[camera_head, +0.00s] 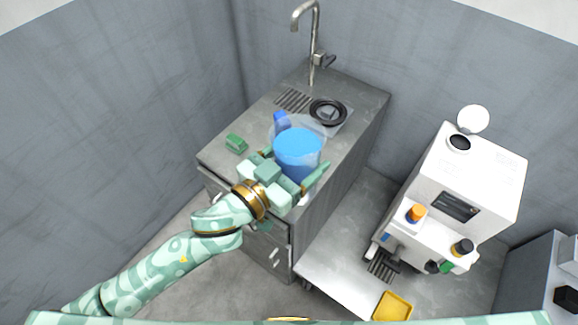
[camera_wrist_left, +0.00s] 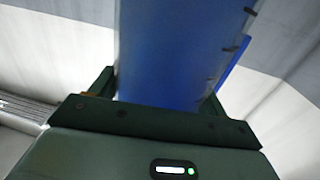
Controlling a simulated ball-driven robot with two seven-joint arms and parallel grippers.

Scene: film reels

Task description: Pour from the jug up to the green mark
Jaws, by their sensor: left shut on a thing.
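A clear jug (camera_head: 298,150) with blue liquid in it is in front of my left gripper (camera_head: 292,172), over the grey counter. The gripper's green fingers are shut on the jug, one on each side. In the left wrist view the jug (camera_wrist_left: 180,55) fills the space between the fingers, blue, with short dark marks along its right edge. A blue part (camera_head: 281,120) shows at the jug's far left; I cannot tell if it belongs to the jug. I cannot make out a green mark. My right gripper is not in view.
The counter (camera_head: 262,113) has a tap (camera_head: 312,45), a drain grille and a black ring (camera_head: 328,112). A small green block (camera_head: 236,143) lies left of the jug. A white machine (camera_head: 465,185) with a raised round lid (camera_head: 473,118) stands right. A yellow tray (camera_head: 393,306) is in front.

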